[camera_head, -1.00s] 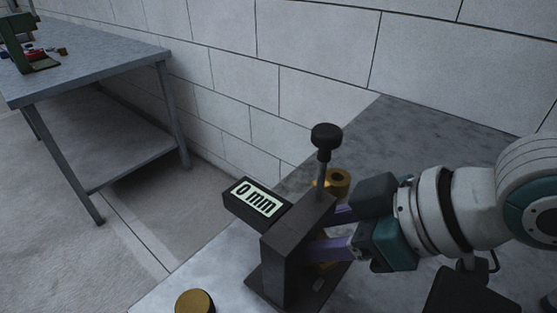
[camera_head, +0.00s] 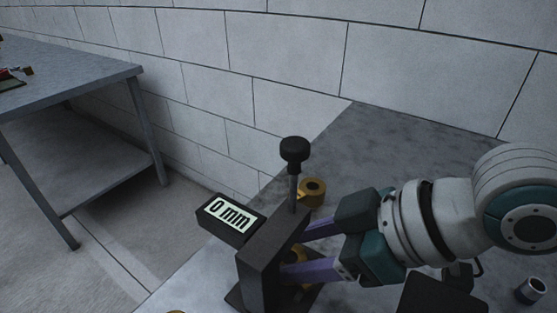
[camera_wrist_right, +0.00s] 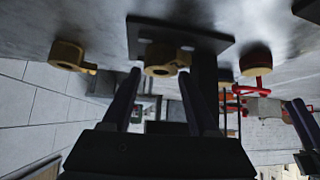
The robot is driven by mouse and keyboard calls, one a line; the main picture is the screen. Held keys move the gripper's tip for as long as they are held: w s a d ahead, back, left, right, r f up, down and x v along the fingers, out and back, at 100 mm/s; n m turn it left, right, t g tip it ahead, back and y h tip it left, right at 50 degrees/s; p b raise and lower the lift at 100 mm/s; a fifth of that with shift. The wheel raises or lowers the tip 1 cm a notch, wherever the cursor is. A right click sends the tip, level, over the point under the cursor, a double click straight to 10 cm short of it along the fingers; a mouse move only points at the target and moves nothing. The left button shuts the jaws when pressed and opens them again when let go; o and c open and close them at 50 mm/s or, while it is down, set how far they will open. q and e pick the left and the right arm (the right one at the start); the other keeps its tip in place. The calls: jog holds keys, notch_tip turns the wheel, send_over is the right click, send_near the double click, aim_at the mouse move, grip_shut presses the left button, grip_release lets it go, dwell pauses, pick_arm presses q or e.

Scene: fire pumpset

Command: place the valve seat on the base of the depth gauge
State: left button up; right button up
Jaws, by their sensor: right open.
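The depth gauge (camera_head: 265,262) is a dark stand with a black knob on top and a display (camera_head: 229,214) reading 0 mm. A brass ring, apparently the valve seat (camera_wrist_right: 163,58), lies at the gauge's dark base plate (camera_wrist_right: 205,38) in the right wrist view. In the head view it is partly hidden behind the stand and fingers. My right gripper (camera_head: 295,250) is open, its purple fingers reaching toward the stand from the right, on either side of the ring and apparently apart from it.
Another brass ring with a side lug (camera_head: 312,192) lies behind the gauge on the grey tabletop (camera_head: 375,150). A dark block and a small metal cup (camera_head: 531,290) are at right. A second table (camera_head: 75,75) stands at left.

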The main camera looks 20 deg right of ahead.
jog(key=p+v, duration=0.2)
jog(key=v, duration=0.9)
